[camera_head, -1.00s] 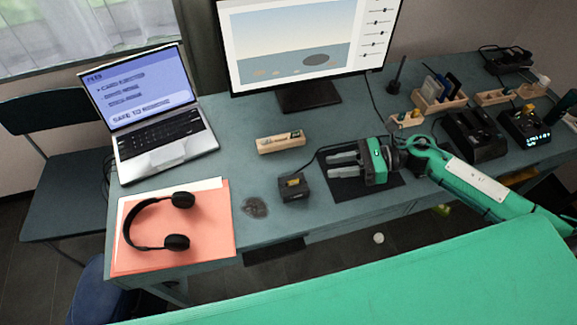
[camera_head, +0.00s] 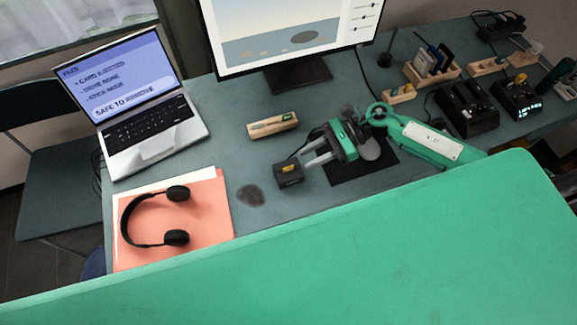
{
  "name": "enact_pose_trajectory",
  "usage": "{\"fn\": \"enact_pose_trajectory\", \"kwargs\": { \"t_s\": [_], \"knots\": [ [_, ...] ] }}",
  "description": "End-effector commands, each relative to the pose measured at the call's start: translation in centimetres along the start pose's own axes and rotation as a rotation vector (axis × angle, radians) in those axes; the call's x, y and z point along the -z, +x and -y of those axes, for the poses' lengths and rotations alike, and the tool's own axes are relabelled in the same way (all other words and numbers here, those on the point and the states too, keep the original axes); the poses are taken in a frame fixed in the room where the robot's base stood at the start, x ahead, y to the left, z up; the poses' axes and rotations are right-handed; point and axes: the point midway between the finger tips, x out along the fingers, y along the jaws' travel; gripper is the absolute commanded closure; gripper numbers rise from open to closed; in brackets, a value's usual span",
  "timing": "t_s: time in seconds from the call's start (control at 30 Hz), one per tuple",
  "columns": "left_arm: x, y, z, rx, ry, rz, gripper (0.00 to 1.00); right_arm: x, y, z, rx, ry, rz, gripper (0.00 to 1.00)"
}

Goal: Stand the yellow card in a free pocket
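A small yellow patch, which looks like the yellow card (camera_head: 289,168), shows at the top of a black box-shaped reader (camera_head: 289,178) on the table. Most of the card is hidden. My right gripper (camera_head: 309,153) is just right of the reader, its two fingers apart and pointing left at it. I see nothing between the fingers; I cannot tell whether they touch the reader. A wooden holder (camera_head: 433,75) with several upright dark, blue and pale cards stands at the back right. Its free pockets are too small to make out. My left gripper is not in view.
A wooden block (camera_head: 273,128) lies behind the reader. A laptop (camera_head: 152,128), headphones (camera_head: 140,215) on an orange folder (camera_head: 212,220), and a monitor (camera_head: 290,45) stand around. A small wooden block (camera_head: 399,95), black devices (camera_head: 466,110) and a black mat (camera_head: 345,170) are at right.

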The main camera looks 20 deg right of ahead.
Motion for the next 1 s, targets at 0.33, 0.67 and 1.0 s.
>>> {"fn": "enact_pose_trajectory", "kwargs": {
  "t_s": [0.33,0.67,1.0],
  "knots": [
    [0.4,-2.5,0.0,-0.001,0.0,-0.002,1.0,-0.3,4.3,0.1,0.0,0.001,0.002,0.71],
    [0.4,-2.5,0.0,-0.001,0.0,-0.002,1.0,-0.1,4.7,0.0,0.0,0.0,0.0,0.79],
    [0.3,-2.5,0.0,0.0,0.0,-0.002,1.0,-0.1,4.7,0.0,0.0,0.0,0.0,1.0]
  ]
}}
